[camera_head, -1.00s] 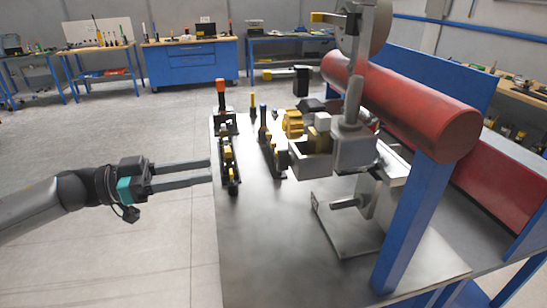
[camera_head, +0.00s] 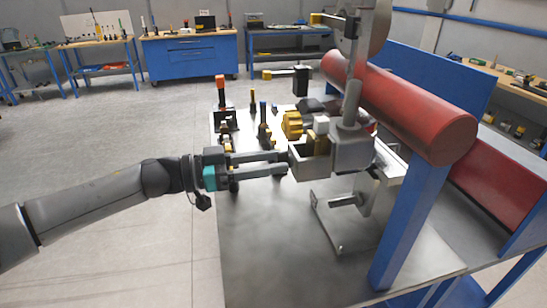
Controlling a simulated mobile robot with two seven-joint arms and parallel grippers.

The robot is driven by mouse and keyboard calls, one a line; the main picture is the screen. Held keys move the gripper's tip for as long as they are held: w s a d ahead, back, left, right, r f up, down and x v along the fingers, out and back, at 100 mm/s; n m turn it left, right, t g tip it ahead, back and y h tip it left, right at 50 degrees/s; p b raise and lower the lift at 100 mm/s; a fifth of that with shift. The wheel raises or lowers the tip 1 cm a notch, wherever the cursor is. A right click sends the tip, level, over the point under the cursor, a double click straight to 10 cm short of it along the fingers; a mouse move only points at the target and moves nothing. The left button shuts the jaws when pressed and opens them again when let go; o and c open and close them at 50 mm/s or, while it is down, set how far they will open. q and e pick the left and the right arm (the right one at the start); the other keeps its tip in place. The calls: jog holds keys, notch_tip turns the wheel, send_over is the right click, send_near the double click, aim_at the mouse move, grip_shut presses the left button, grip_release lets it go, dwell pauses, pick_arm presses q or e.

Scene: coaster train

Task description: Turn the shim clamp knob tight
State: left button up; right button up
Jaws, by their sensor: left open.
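A yellow lobed knob (camera_head: 292,125) shows on the left side of the grey metal clamp assembly (camera_head: 350,150), above the table. I take it to be the shim clamp knob; how tight it is cannot be told. My left gripper (camera_head: 284,162) reaches in from the left with its two long fingers apart and nothing visible between them. Its fingertips are just below the knob in the picture, beside the left edge of the grey box-shaped part (camera_head: 310,164). Whether they touch it cannot be told. My right gripper is not in view.
Tools stand on the table's left part, including an orange-topped one (camera_head: 221,90) and a blue-topped one (camera_head: 263,115), behind my left gripper. The grey table's (camera_head: 270,250) front left is bare.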

pick_arm(q)
jog(key=shift+w+d, duration=0.1)
jog(key=shift+d, duration=0.3)
grip_shut()
